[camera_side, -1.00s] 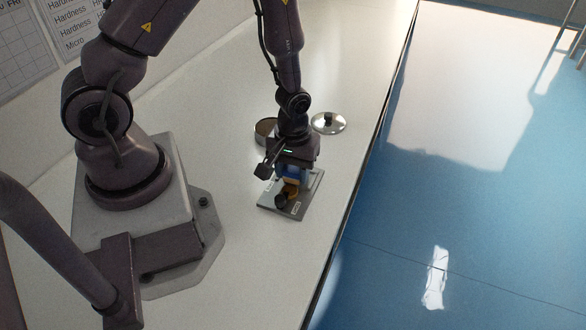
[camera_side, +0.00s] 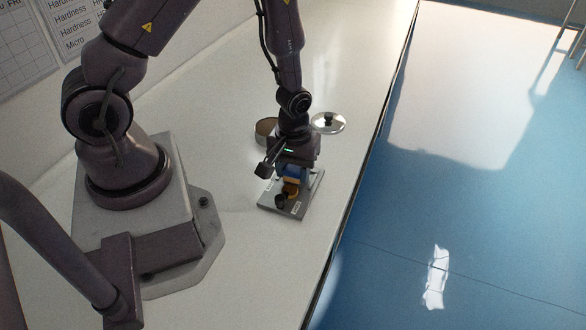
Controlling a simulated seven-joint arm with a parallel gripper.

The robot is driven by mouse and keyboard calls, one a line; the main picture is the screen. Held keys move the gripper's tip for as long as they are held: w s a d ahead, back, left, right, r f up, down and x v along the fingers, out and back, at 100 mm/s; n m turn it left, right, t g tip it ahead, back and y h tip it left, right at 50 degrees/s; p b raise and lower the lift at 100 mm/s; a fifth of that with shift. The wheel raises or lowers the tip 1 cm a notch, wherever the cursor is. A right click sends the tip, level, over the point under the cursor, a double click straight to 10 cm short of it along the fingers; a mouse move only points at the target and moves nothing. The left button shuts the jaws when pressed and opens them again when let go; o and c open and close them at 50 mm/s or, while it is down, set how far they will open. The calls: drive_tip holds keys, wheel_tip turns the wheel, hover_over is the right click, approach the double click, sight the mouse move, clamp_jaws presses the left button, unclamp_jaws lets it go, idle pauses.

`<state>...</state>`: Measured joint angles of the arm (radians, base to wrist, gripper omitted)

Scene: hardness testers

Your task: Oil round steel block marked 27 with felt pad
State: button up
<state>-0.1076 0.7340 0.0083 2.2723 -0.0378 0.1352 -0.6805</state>
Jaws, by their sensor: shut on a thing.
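My gripper (camera_side: 291,179) points down over a grey plate (camera_side: 305,190) on the white bench. It is shut on a small blue and amber piece (camera_side: 291,188), which looks like the felt pad. The piece is low over the plate; I cannot tell whether it touches anything. A small dark round thing (camera_side: 281,202) shows at the front left of the piece. The plate carries white labels, too small to read. I cannot make out a block marked 27; the gripper and held piece hide part of the plate.
A round open tin (camera_side: 266,128) with a brownish inside stands behind my gripper, partly hidden by it. A shiny round lid (camera_side: 328,122) with a dark knob lies to its right. The bench edge (camera_side: 352,205) runs close on the right. The bench in front of the plate is clear.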

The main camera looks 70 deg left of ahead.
drive_tip(key=shift+w+a, duration=0.9)
drive_tip(key=shift+a, duration=0.05)
drive_tip(key=shift+w+a+r, duration=0.15)
drive_tip(key=shift+r, duration=3.9)
